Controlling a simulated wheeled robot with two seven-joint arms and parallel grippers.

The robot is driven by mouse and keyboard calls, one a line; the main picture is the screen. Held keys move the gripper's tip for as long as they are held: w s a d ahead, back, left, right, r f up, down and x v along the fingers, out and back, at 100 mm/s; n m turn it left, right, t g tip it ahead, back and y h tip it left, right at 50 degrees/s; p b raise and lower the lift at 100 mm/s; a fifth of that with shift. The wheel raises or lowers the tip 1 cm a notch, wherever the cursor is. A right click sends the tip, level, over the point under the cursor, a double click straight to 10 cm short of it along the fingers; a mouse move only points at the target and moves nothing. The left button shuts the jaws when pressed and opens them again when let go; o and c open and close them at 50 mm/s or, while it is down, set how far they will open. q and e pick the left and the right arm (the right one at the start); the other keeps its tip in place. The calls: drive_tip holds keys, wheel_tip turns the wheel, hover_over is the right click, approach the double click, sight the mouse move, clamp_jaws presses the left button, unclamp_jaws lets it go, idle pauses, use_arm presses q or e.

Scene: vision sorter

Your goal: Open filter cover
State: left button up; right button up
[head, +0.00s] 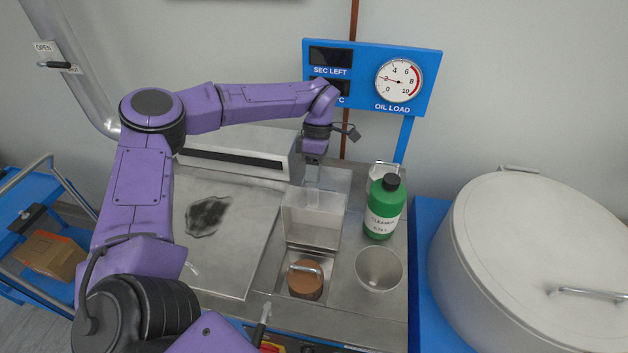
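The filter cover (312,218) is a metal flap standing raised, roughly upright, at the back of a square well in the steel worktop. Inside the open well sits a round brown filter (306,285) with a light metal handle across its top. My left gripper (312,182) points down at the upper edge of the cover. Its fingertips are small and partly blend with the grey metal, so I cannot tell whether they touch or hold the cover. My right gripper is not in view.
A green cleaner bottle (384,208) and a pale cup (379,270) stand right of the well. A blue gauge panel (368,75) rises behind. A large lidded drum (545,255) is at the right. A dark stain (207,216) marks the steel surface at left.

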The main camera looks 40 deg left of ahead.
use_arm(q)
drive_tip(key=b+v, duration=0.1)
drive_tip(key=v, duration=0.8)
drive_tip(key=shift+r+b, duration=0.3)
drive_tip(key=shift+b, duration=0.05)
drive_tip(key=shift+w, duration=0.1)
drive_tip(key=shift+c, duration=0.3)
